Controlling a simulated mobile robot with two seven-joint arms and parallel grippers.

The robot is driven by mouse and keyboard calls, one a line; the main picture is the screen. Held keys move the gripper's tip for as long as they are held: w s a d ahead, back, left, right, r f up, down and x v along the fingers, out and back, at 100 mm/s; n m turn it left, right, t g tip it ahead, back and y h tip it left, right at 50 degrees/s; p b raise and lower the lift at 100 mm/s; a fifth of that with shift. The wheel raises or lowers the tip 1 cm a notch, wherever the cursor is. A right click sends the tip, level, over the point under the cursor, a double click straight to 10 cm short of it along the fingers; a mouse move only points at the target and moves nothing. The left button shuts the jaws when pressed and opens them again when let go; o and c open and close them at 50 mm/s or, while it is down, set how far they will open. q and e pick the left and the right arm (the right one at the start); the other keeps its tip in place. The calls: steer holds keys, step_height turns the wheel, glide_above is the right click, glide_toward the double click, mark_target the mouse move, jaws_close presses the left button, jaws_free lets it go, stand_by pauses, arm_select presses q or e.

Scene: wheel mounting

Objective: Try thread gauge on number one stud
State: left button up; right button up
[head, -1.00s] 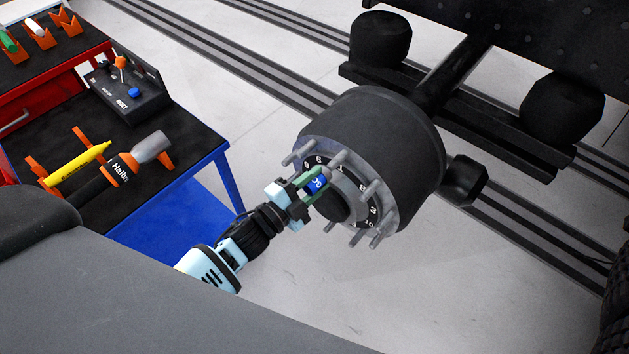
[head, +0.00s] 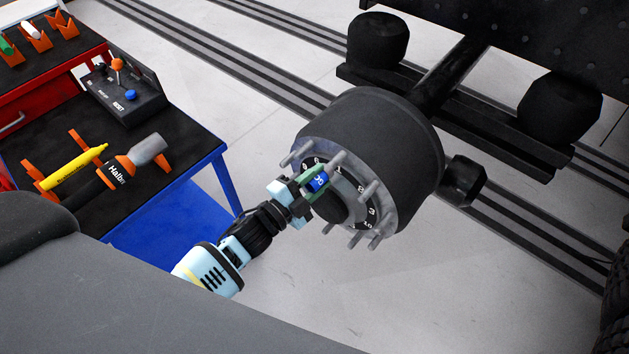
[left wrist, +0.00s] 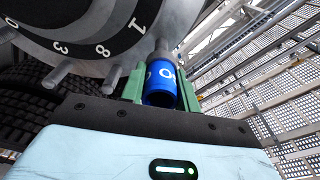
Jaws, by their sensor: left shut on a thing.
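The thread gauge (head: 318,181) is a short blue cylinder with white lettering. My left gripper (head: 307,188) is shut on it, its green fingers on either side. The wheel hub (head: 395,140) is a dark drum with a numbered face and several protruding grey studs. In the left wrist view the blue gauge (left wrist: 161,85) lies in line with a grey stud (left wrist: 163,57) beside the printed 1. The gauge's far end meets or overlaps that stud's tip; I cannot tell whether it is around the thread. My right gripper is not in view.
A blue-framed cart (head: 225,180) at the left carries a yellow marker (head: 75,167), a grey-headed tool in orange holders (head: 147,150) and a control box (head: 125,98). The axle (head: 452,75) runs behind the hub. The floor below the hub is clear.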

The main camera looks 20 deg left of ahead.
arm_select(q)
steer(key=shift+x, duration=0.75)
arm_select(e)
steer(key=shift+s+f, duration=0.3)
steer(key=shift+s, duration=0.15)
arm_select(q)
steer(key=shift+w+d+b, duration=0.1)
steer(key=shift+w+b, duration=0.25)
steer(key=shift+w, duration=0.1)
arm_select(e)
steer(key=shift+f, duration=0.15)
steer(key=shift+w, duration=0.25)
arm_select(q)
steer(key=shift+s, duration=0.1)
steer(key=shift+s, duration=0.3)
steer(key=shift+p+v, duration=0.65)
steer(key=shift+v, duration=0.6)
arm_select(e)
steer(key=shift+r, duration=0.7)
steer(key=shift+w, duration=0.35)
arm_select(q)
steer(key=shift+w+d, duration=0.2)
steer(key=shift+w, duration=0.4)
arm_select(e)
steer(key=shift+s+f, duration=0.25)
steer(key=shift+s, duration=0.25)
